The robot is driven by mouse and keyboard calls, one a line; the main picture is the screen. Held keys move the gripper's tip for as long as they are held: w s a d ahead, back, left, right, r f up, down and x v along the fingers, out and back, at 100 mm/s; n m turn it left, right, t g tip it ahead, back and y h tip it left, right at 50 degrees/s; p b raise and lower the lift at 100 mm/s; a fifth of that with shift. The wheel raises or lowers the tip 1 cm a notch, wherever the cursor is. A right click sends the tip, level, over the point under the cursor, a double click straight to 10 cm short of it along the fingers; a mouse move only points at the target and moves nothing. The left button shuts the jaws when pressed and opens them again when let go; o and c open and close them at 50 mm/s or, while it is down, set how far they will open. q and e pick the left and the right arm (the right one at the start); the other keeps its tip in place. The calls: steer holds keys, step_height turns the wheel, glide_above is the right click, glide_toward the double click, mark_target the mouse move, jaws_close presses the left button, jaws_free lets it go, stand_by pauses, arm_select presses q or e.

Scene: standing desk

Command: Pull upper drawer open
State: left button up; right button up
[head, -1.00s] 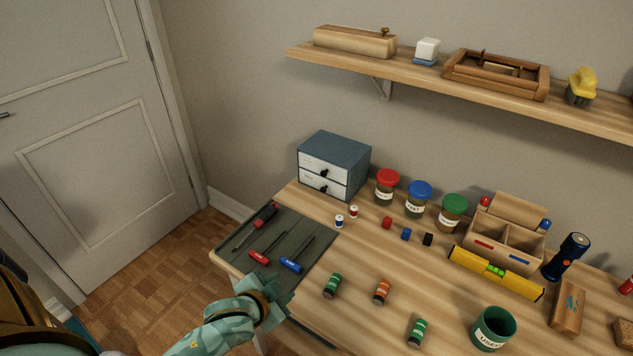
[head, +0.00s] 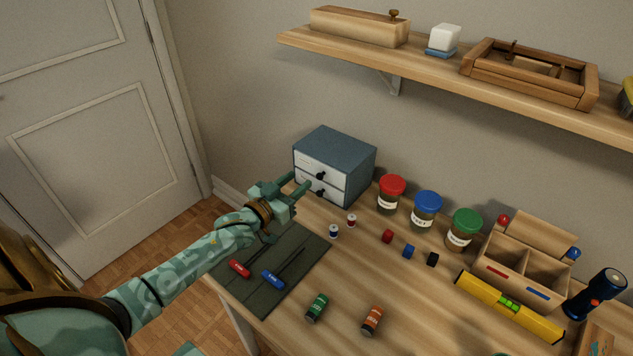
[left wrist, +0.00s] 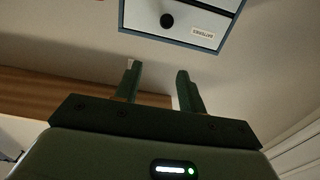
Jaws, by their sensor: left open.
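A small blue-grey cabinet (head: 340,150) with two white-fronted drawers stands at the back left of the desk. The upper drawer (head: 310,165) has a dark round knob and looks shut. The lower drawer (head: 312,186) also has a dark knob and looks shut. In the left wrist view a drawer front with a dark knob and a "BATTERIES" label (left wrist: 201,33) shows beyond the fingers. My left gripper (head: 296,188) is open and empty, just in front of the cabinet. In the left wrist view its fingers (left wrist: 158,80) stand apart, with the knob beyond them. My right gripper is not in view.
Jars with red (head: 391,186), blue and green lids stand right of the cabinet. Two small spools (head: 351,221) lie in front. A wooden shelf (head: 430,72) hangs above.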

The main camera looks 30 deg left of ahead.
arm_select(q)
steer(key=b, duration=0.2)
glide_toward(318, 177)
steer(key=shift+w+f, duration=0.4)
steer(key=shift+f, duration=0.3)
steer(key=shift+w+d+r+b, duration=0.1)
steer(key=shift+w+r+b, duration=0.2)
steer(key=shift+w, duration=0.95)
steer(key=shift+w+d+r+b, duration=0.1)
steer(key=shift+w+r+b, duration=0.2)
steer(key=shift+w, duration=0.9)
steer(key=shift+w+d+r+b, duration=0.15)
steer(key=shift+w+b, duration=0.25)
steer(key=shift+w, duration=0.85)
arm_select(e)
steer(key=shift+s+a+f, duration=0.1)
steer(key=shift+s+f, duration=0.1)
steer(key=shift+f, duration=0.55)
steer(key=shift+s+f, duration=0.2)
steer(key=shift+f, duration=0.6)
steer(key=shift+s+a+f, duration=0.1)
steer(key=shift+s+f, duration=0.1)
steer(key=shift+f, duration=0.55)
arm_select(q)
steer(key=shift+c, duration=0.3)
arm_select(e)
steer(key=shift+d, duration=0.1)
